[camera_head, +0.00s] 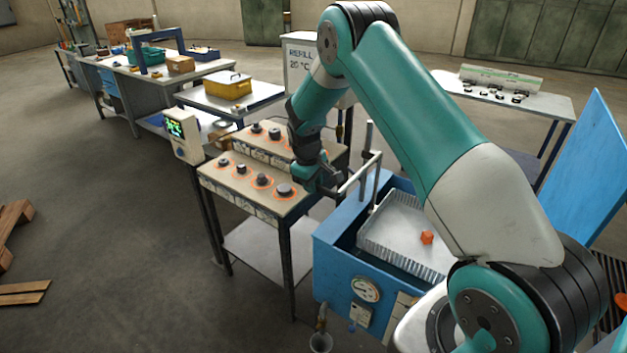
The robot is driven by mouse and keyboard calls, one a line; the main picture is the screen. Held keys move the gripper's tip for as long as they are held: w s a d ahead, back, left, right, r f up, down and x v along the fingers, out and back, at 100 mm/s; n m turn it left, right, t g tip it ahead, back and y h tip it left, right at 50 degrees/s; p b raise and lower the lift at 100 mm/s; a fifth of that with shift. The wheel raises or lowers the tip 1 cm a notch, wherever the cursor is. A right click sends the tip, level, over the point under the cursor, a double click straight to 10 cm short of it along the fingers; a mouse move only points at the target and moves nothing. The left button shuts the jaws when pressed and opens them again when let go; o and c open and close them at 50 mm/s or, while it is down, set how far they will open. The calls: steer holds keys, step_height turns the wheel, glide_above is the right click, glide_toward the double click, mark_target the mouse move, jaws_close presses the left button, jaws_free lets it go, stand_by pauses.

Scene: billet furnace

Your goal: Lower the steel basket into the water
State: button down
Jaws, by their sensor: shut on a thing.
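The steel basket (378,238) is a pale, open tray with ribbed sides. It sits within the opening of the blue tank (335,258), and I cannot tell how deep it is. A small orange piece (427,237) lies in it. A thin metal handle (358,174) rises at its left side. My gripper (332,188) is shut on this handle at its left end, above the tank's left edge. My arm hides the right part of the basket and tank. I cannot make out the water surface.
A bench (222,178) with several dark cylindrical pieces in orange rings stands just left of the tank. A display box (184,137) is at its left corner. The blue lid (588,160) stands raised at right.

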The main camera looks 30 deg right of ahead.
step_height(320, 180, down, 20)
steer(key=b, duration=1.3)
steer(key=shift+s, duration=0.15)
steer(key=shift+f, duration=0.1)
steer(key=c, duration=1.1)
jaws_free()
steer(key=shift+o, duration=0.7)
steer(key=a+r+b, duration=0.2)
steer(key=a+r, duration=0.1)
steer(key=r, duration=1.4)
steer(key=shift+s+b, duration=0.3)
steer(key=shift+s, duration=0.15)
steer(key=shift+a+r, duration=0.1)
